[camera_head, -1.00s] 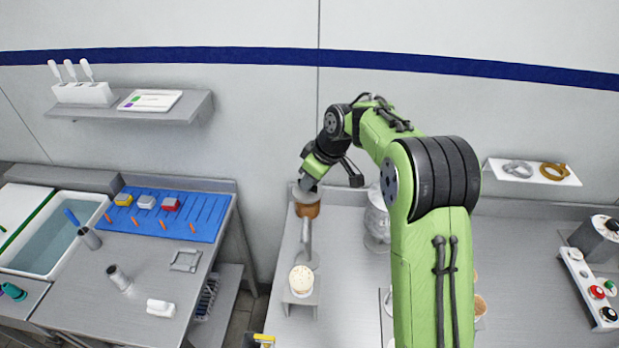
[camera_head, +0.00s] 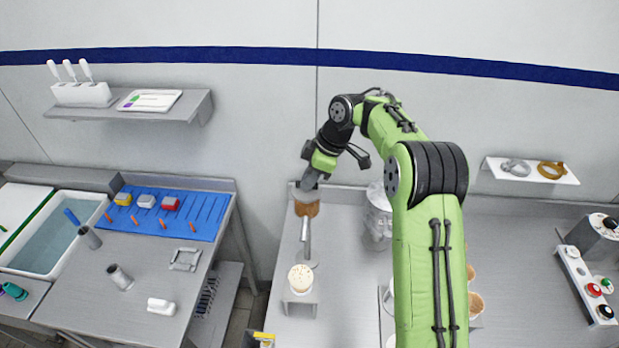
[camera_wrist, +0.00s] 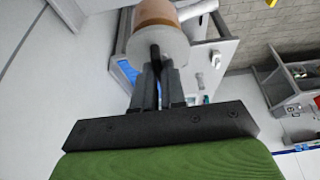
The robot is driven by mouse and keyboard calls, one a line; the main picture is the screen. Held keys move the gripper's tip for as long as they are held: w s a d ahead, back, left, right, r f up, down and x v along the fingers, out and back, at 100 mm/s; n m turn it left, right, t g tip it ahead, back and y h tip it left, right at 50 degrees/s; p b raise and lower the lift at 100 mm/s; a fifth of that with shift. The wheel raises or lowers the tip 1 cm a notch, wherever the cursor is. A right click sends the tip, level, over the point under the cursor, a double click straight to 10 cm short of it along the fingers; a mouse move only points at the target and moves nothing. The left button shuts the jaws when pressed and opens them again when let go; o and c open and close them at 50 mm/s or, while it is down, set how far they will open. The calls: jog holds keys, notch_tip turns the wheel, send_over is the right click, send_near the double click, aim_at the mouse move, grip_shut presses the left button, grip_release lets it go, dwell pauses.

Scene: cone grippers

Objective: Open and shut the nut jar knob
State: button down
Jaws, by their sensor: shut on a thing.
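The nut jar (camera_head: 306,209), with brown contents, stands at the back left of the bench, left of my arm. In the wrist view its brown body (camera_wrist: 157,13) shows at the top, behind a pale round face (camera_wrist: 142,45). A dark knob (camera_wrist: 155,58) stands out from that face, between my fingers. My gripper (camera_head: 310,183) is at the jar, and its fingers (camera_wrist: 159,72) are shut on the knob. The fingers and wrist partly hide the knob, and I cannot tell whether it is turned open or shut.
A grey upright (camera_head: 306,238) stands just in front of the jar. A pale speckled round item (camera_head: 301,278) sits on a small stand nearer me. A clear jar (camera_head: 377,215) stands to the right, close to my arm. The wall is close behind.

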jog(key=c, duration=1.2)
grip_release()
jog(key=shift+a, duration=0.1)
jog(key=v, duration=1.5)
jog(key=shift+r, duration=0.35)
